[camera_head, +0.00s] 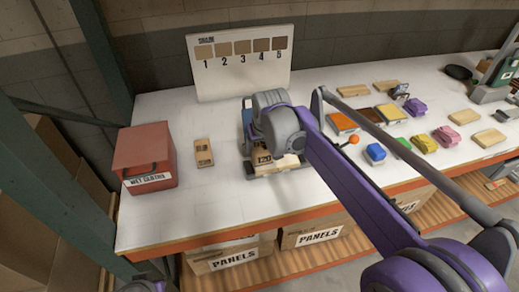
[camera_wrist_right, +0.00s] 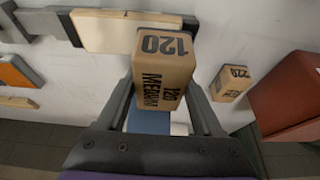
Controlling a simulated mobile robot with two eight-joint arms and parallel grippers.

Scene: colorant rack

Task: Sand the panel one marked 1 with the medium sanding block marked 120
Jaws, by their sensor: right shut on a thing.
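My right gripper (camera_wrist_right: 160,105) is shut on a tan sanding block (camera_wrist_right: 163,65) marked 120 MEDIUM. The block also shows under my right gripper in the head view (camera_head: 263,158). A pale wooden panel (camera_wrist_right: 110,31) lies in a dark grey holder (camera_wrist_right: 43,22), beside and partly behind the block in the wrist view. Whether block and panel touch, I cannot tell. The panel shows only partly in the head view (camera_head: 289,161), with no readable number. My left gripper is not in view; only a small part of my left arm may show at the bottom edge.
A tan block (camera_wrist_right: 231,83) marked 220 stands near a red WET SANDING-type bin (camera_head: 147,157). A white board (camera_head: 240,80) with swatches numbered 1 to 5 stands behind. Several coloured blocks and wooden pieces lie at right. The table front left is clear.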

